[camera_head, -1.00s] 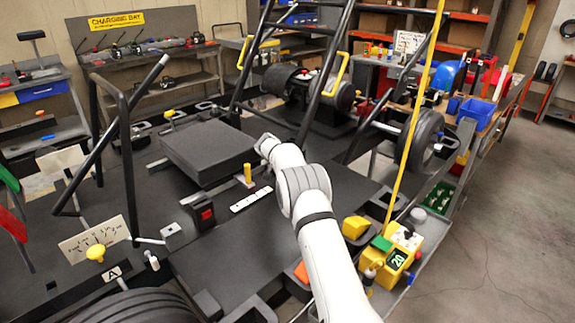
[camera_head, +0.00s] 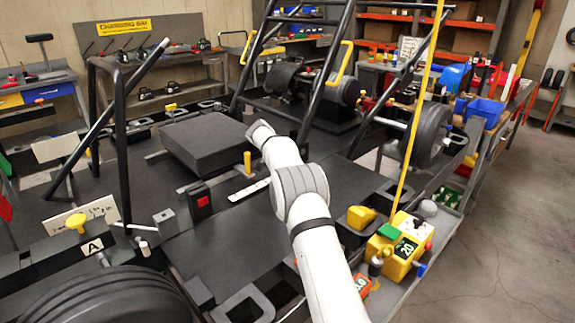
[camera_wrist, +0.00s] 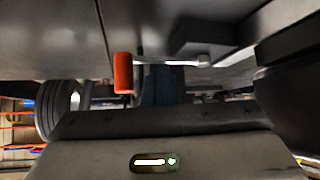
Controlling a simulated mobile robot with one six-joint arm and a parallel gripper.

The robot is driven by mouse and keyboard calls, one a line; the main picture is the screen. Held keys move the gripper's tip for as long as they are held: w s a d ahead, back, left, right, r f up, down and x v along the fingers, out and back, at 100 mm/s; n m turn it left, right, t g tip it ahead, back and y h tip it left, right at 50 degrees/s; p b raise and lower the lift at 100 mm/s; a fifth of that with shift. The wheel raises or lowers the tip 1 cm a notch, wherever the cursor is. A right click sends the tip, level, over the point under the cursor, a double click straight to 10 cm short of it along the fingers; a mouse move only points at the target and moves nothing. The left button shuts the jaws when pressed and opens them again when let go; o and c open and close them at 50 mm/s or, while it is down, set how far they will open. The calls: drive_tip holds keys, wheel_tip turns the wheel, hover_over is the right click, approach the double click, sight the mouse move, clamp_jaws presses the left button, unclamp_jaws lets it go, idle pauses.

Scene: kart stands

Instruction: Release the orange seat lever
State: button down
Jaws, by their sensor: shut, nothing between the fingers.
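The orange seat lever (camera_wrist: 123,73) shows in the wrist view, left of the middle, beside the end of a grey rod under a dark flat surface. My gripper (camera_wrist: 162,84) shows as dark fingers in the middle of that view, shut and empty, right of the orange grip. I see a gap between them in the picture but cannot tell the depth. In the head view the black seat pad (camera_head: 205,141) lies on the dark deck, and my arm reaches to its right edge. My fingers and the lever are hidden there.
Black frame tubes (camera_head: 125,150) rise left of the seat and more stand behind it. A yellow post (camera_head: 246,163) and a block with a red button (camera_head: 201,201) stand near the seat's front. A yellow control box (camera_head: 402,258) is at right. The floor (camera_head: 510,220) is clear there.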

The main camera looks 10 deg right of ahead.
drive_tip(key=shift+s+a+f+b, duration=0.1)
drive_tip(key=shift+s+a+b, duration=0.05)
drive_tip(key=shift+a+b, duration=0.35)
drive_tip(key=shift+s+a+f+b, duration=0.1)
drive_tip(key=shift+a+b, duration=0.15)
drive_tip(key=shift+b, duration=0.35)
drive_tip(key=shift+a, duration=0.35)
drive_tip(key=shift+a+r+b, duration=0.1)
drive_tip(key=shift+a+b, duration=0.3)
drive_tip(key=a+r+p, duration=0.6)
drive_tip(key=r+p, duration=0.1)
drive_tip(key=shift+a, duration=0.15)
drive_tip(key=shift+s+r, duration=0.1)
